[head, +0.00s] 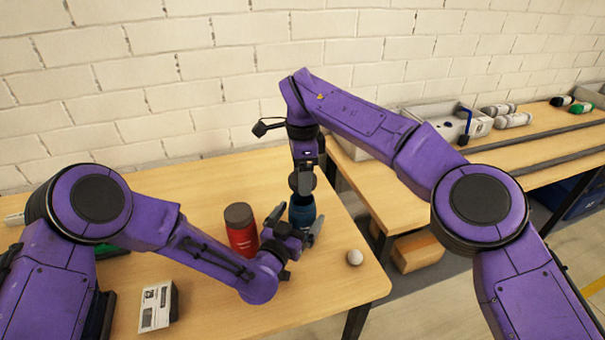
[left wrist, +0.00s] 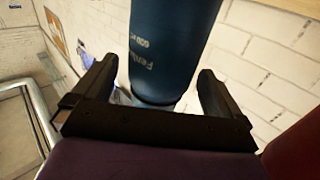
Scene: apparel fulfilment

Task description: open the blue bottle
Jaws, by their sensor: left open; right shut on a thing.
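My left gripper is open, with one finger on each side of the bottle. The left wrist view shows the blue bottle (left wrist: 170,50) between the two spread fingers (left wrist: 155,80), with visible space beside it. I cannot tell whether the cap is apart from the bottle.
A red bottle with a grey cap (head: 240,230) stands close on the left. A small white ball (head: 355,257) lies near the table's right edge. A box with a white label (head: 158,306) is at the front left. A second table (head: 385,200) holds a grey bin (head: 428,116).

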